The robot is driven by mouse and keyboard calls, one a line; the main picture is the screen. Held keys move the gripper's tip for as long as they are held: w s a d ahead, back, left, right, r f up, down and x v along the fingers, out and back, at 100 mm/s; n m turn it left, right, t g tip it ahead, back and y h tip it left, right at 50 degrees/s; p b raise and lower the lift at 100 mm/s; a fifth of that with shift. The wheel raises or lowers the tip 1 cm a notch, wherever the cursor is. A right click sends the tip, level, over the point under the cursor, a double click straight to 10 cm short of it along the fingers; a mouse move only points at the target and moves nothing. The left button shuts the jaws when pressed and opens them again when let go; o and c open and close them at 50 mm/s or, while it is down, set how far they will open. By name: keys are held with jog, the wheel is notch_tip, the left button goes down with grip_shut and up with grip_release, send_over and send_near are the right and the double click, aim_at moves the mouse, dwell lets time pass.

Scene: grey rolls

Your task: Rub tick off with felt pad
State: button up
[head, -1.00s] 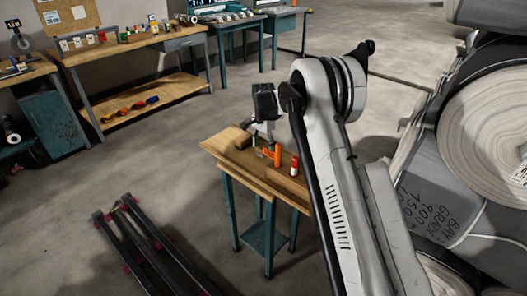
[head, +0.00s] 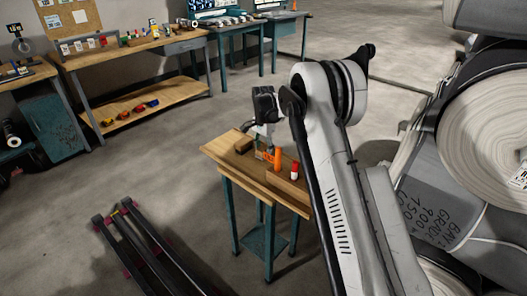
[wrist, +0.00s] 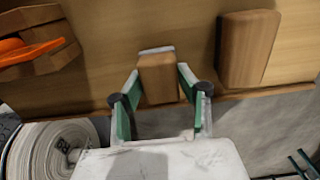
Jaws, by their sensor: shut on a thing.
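In the wrist view, my gripper (wrist: 159,78) has its green-edged fingers on either side of a small wooden block with a grey strip along its far edge, which looks like the felt pad (wrist: 157,50). The fingers are shut on its sides, over the wooden tabletop. In the head view, my gripper (head: 263,138) is low over the small table (head: 228,146), and the pad is too small to make out there. A large grey roll (head: 430,212) at the right bears dark handwritten letters and numbers. I cannot make out a tick among them.
A second brown block (wrist: 248,48) lies right of the pad. An orange item (wrist: 30,48) in a wooden holder is at the left. An orange cylinder (head: 278,159) and a red-and-white one (head: 294,169) stand by the gripper. Dark rails (head: 150,250) lie on the floor.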

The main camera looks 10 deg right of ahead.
aim_at(263, 148)
notch_tip(263, 148, up, 4)
jog(key=shift+f, duration=0.1)
jog(key=s+a+r+p, duration=0.1)
jog(key=s+a+r, duration=0.5)
jog(key=a, duration=0.3)
jog(key=shift+s+a+r, duration=0.15)
jog(key=shift+s+r, duration=0.15)
jog(key=shift+s, duration=0.25)
jog(key=o, duration=0.6)
jog(key=c, duration=0.4)
jog(key=shift+r+p, duration=0.75)
jog(key=shift+r, duration=0.75)
